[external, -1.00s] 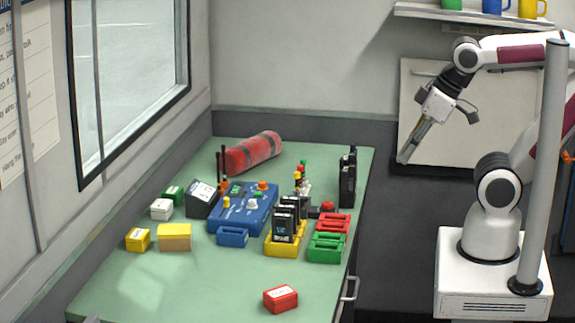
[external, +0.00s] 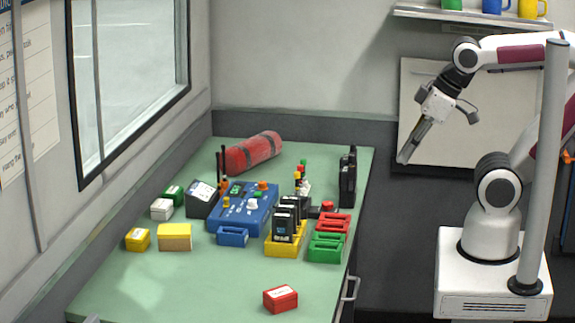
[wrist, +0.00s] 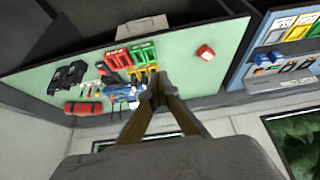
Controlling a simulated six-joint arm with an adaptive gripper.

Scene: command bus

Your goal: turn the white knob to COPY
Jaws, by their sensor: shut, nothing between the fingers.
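The white knob (external: 253,204) sits on top of the blue control box (external: 236,214) near the middle of the green table. The lettering by the knob is too small to read, so I cannot tell which way it points. My gripper (external: 404,158) is shut and empty, held in the air to the right of the table, well apart from the box. In the wrist view my gripper (wrist: 158,84) hides part of the blue box (wrist: 122,96), and I cannot make out the knob there.
Radios stand in a yellow holder (external: 283,252) in front of the box. Red and green trays (external: 325,249) lie beside it. A red cylinder (external: 253,151) lies behind, and a tall black radio (external: 347,180) stands at the right edge. The table's front is mostly clear, with one red box (external: 280,299).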

